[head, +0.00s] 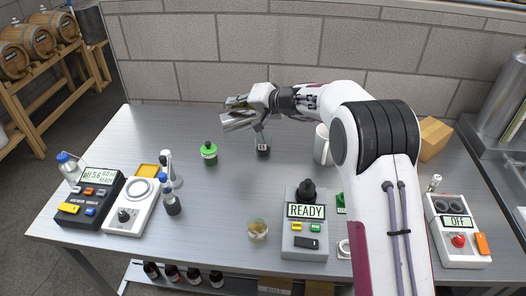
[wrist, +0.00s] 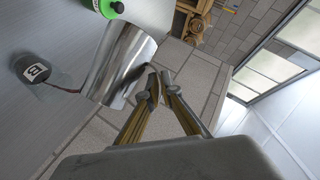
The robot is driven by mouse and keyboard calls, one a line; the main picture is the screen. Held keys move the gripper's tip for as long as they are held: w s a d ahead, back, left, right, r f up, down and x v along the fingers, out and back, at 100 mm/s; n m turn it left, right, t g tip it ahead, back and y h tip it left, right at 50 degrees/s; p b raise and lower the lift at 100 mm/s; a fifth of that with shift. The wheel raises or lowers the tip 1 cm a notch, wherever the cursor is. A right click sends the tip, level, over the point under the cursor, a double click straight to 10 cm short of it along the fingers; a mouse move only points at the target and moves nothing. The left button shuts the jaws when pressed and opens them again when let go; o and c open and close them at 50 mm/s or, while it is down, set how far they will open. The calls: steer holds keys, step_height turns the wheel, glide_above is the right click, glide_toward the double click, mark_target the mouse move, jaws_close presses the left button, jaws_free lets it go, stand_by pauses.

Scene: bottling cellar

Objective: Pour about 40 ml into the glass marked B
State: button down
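My gripper (wrist: 160,80) is closed at the side of a shiny metal jug (wrist: 122,66) and holds it tilted above the table. The jug also shows in the head view (head: 238,121). The small glass marked B (head: 263,150) stands on the table just below and right of the jug. In the wrist view the glass (wrist: 36,70) shows its B label sideways against dark contents. A thin dark red stream (wrist: 65,89) runs from the jug's lip to the glass. The exact liquid level cannot be read.
In front are a glass with pale liquid (head: 257,229) and a device reading READY (head: 305,241). More instruments stand at both sides. A wall closes the back.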

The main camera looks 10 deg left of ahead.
mark_target(223, 119)
steer(key=shift+r, duration=0.1)
stand_by(0.3)
steer(key=shift+s+a, duration=0.1)
steer(key=shift+a, duration=0.1)
steer(key=s+a+f+n+h, duration=0.2)
steer(key=a+f+h, duration=0.1)
steer(key=shift+f, duration=0.3)
steer(key=shift+f+n+t, duration=0.25)
steer(key=shift+n+t, duration=0.05)
steer(key=shift+n, duration=0.1)
steer(key=shift+s+a, duration=0.1)
steer(key=shift+a+f+h, duration=0.1)
steer(key=shift+f+h, duration=0.2)
steer(key=shift+h, duration=0.1)
steer(key=shift+s+a+f+n+h+b, duration=0.1)
steer(key=shift+a+f+n+h+b, duration=0.05)
steer(key=shift+f+n+h+b, duration=0.2)
steer(key=shift+s+a+f+n+h+b, duration=0.15)
steer(key=shift+f+n+h+b, duration=0.1)
steer(key=shift+f, duration=0.2)
stand_by(0.5)
steer(key=shift+a+f+n+t+h+b, duration=0.1)
steer(key=shift+a+n+t+h+b, duration=0.35)
steer(key=shift+b, duration=0.45)
stand_by(1.0)
